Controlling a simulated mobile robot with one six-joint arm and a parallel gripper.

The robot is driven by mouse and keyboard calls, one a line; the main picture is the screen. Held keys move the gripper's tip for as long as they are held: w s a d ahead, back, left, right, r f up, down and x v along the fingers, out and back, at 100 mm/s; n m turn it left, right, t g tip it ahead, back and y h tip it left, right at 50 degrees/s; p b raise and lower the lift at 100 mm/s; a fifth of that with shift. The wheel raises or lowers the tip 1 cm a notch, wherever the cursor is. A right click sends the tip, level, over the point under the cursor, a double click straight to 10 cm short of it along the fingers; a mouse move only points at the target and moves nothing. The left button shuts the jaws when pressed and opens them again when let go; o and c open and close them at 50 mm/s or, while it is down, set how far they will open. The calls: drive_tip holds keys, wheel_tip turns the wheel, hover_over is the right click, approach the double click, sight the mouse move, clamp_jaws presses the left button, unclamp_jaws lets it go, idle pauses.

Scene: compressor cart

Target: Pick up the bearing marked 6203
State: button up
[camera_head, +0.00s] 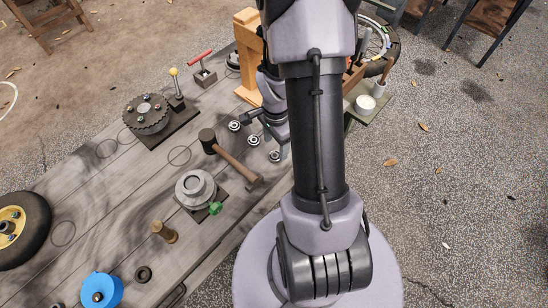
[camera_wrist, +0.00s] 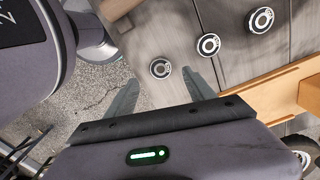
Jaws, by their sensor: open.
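Three small round bearings lie in a row on the grey wooden cart top. In the head view they are a far bearing (camera_head: 234,126), a middle bearing (camera_head: 254,140) and a near bearing (camera_head: 274,156) beside my arm. The wrist view also shows a lower-left bearing (camera_wrist: 160,68), a middle one (camera_wrist: 208,44) and an upper-right one (camera_wrist: 262,19). Each has a light ring face; the number markings are too small to read. My gripper (camera_wrist: 160,78) is open and empty, with the lower-left bearing showing between its fingertips. In the head view my arm partly hides the gripper.
A mallet (camera_head: 228,157) lies left of the bearings. A grey flanged part (camera_head: 195,188), a geared disc (camera_head: 147,113) and a blue container (camera_head: 101,290) stand on the cart (camera_head: 95,200). An orange wooden stand (camera_head: 248,58) rises behind the bearings.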

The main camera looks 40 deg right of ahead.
sight(275, 155)
wheel_tip(275, 155, down, 5)
drive_tip(key=shift+w+f+b, duration=0.1)
drive_tip(key=shift+b, duration=1.1)
drive_tip(key=shift+r, duration=0.2)
drive_tip(key=shift+c, duration=1.1)
clamp_jaws()
